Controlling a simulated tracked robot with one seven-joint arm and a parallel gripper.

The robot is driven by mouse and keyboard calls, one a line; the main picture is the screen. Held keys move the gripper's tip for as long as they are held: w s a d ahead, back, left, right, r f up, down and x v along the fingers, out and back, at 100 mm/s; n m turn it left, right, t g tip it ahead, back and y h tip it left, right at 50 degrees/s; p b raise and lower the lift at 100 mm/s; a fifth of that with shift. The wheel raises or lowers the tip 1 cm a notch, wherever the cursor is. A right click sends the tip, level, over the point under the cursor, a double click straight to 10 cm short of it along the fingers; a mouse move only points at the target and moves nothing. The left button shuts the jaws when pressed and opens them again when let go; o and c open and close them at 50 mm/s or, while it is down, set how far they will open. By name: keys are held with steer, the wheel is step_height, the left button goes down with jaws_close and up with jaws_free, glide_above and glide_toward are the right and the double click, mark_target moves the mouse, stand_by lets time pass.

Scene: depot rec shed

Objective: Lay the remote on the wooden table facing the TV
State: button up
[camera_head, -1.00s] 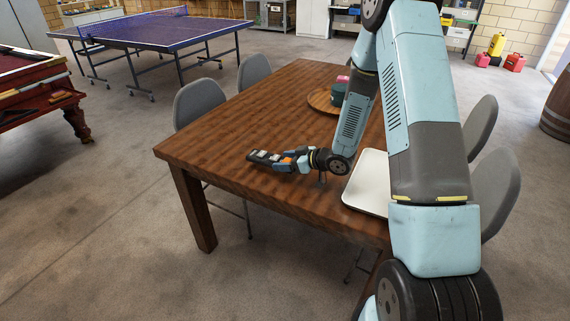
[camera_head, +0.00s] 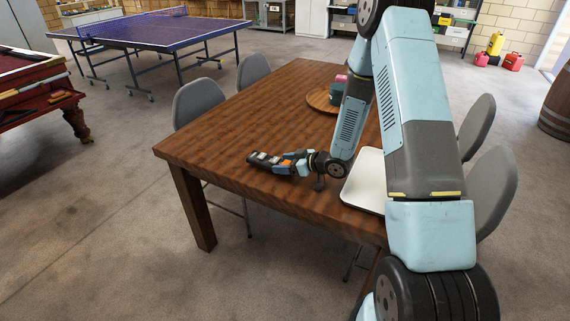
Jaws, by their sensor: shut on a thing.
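The remote (camera_head: 257,157) is a small dark bar with paler patches, low over the near part of the wooden table (camera_head: 225,133). My gripper (camera_head: 279,162) is shut on its right end, and the remote points left out of the jaws. The jaws hide part of the remote. I cannot tell whether the remote touches the tabletop or hangs just above it. No TV shows in this view.
A pale tray (camera_head: 366,184) lies right of my gripper, partly behind my arm. A round wooden board (camera_head: 318,100) with small items stands farther back. Grey chairs (camera_head: 200,103) line both sides. The table's left part is bare.

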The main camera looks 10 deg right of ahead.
steer(key=o, duration=1.2)
steer(key=shift+s+f, duration=0.3)
steer(key=shift+f, duration=0.2)
steer(key=shift+w+d+r, duration=0.1)
steer(key=shift+d+r, duration=0.05)
steer(key=shift+r, duration=0.4)
steer(key=v, duration=1.1)
steer(key=w+d+r+m+t+h, duration=0.25)
steer(key=d+r+h, duration=0.4)
steer(key=r, duration=0.45)
steer(key=s+d+r+m+h, duration=0.2)
steer(key=r, duration=0.3)
steer(key=s+d+r+m+h, duration=0.1)
steer(key=s+d+r+h, duration=0.15)
steer(key=r, duration=0.25)
steer(key=s+a+r+m+g, duration=0.1)
steer(key=s+r+m, duration=0.1)
steer(key=s, duration=0.6)
steer(key=s+a+r+m+g, duration=0.2)
steer(key=s+r, duration=0.3)
steer(key=s, duration=0.4)
steer(key=s+a+r+m+g, duration=0.1)
steer(key=s+r+m, duration=0.1)
steer(key=s, duration=0.7)
steer(key=shift+s+a+r+g, duration=0.15)
steer(key=shift+r+g, duration=0.1)
steer(key=shift+r, duration=0.6)
